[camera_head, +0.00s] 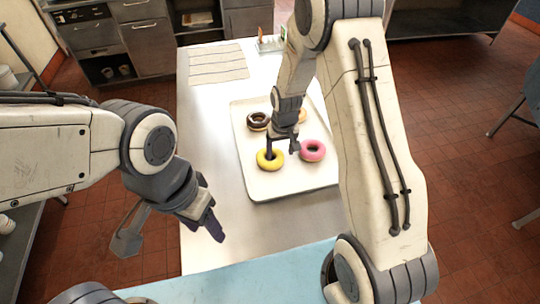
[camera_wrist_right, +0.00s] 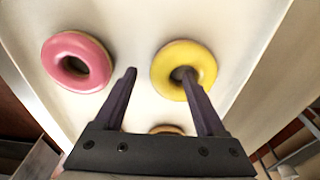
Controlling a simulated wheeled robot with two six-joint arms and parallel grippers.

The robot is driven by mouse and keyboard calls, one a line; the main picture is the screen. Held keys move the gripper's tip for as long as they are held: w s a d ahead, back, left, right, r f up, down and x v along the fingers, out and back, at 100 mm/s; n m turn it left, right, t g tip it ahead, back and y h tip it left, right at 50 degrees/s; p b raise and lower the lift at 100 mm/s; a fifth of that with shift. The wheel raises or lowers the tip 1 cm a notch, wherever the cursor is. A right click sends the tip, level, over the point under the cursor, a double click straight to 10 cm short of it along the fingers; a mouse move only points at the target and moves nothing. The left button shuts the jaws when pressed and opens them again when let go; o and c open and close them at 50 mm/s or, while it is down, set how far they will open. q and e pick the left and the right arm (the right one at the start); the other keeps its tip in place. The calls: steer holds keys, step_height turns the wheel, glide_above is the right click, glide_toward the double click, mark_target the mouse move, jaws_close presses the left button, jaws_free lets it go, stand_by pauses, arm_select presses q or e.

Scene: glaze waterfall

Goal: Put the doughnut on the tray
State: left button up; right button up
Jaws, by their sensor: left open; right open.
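The tray (camera_head: 244,178) is pale and lies on the metal table. On it a yellow doughnut (camera_head: 262,163) lies at the front and a pink doughnut (camera_head: 318,157) to its right. A chocolate doughnut (camera_head: 254,125) lies further back, and a tan doughnut (camera_head: 303,115) is partly hidden behind my right arm. My right gripper (camera_head: 281,150) is open, low over the tray between the yellow and pink ones. In the right wrist view (camera_wrist_right: 158,74) one fingertip overlaps the hole of the yellow doughnut (camera_wrist_right: 202,62); contact is unclear. My left gripper (camera_head: 208,220) is open and empty, left of the tray.
A striped cloth (camera_head: 218,65) lies on the table behind the tray, with a small holder (camera_head: 270,44) beside it. A light blue surface (camera_head: 250,276) runs along the front. Metal cabinets (camera_head: 150,40) stand at the back. The table left of the tray is clear.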

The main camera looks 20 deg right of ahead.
steer(key=shift+w+f, duration=0.15)
steer(key=shift+f, duration=0.7)
jaws_close()
steer(key=shift+r, duration=0.1)
